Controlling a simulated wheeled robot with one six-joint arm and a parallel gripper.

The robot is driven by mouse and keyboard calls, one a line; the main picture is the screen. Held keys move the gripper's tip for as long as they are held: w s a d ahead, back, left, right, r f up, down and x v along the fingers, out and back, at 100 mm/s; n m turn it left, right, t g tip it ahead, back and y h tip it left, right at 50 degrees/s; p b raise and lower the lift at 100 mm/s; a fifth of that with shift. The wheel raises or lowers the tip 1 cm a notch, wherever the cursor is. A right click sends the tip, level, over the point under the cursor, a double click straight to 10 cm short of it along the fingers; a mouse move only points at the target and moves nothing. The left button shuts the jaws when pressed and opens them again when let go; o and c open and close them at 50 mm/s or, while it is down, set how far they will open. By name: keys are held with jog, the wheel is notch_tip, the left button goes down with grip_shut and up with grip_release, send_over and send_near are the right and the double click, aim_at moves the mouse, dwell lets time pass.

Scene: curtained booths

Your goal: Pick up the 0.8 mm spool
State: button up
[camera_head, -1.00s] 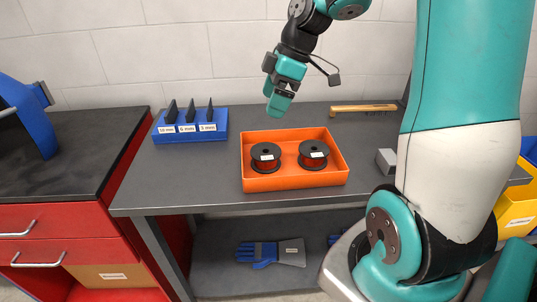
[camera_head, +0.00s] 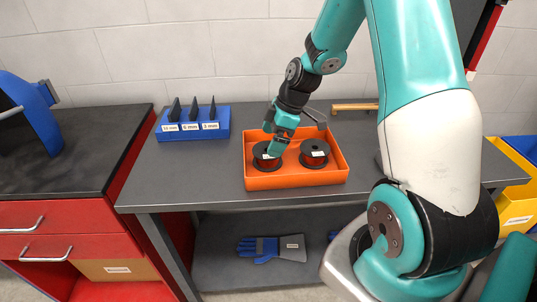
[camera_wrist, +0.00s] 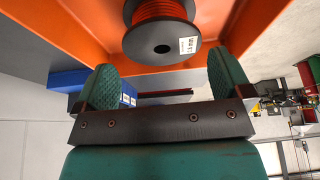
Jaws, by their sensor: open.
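Two black-flanged spools with orange-red windings stand in an orange tray (camera_head: 298,179) on the grey bench. My gripper (camera_head: 273,152) is at the left spool (camera_head: 264,163) and partly covers it in the head view. In the wrist view, one spool (camera_wrist: 160,38) sits just beyond and between the open green fingertips of my gripper (camera_wrist: 165,66). The right spool (camera_head: 314,153) stands apart with a white label, unreadable here.
A blue holder (camera_head: 193,128) with several black pointed pieces and size labels stands left of the tray. Gloves (camera_head: 271,249) lie on the shelf below. The tray walls surround the spools closely.

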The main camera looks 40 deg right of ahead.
jog(key=x, duration=0.2)
jog(key=p+x, duration=0.1)
jog(key=x, duration=0.1)
jog(key=shift+s+f, duration=0.2)
jog(key=shift+f, duration=0.05)
jog(key=c, duration=0.9)
jog(key=shift+c, duration=0.7)
jog(key=shift+r, duration=0.1)
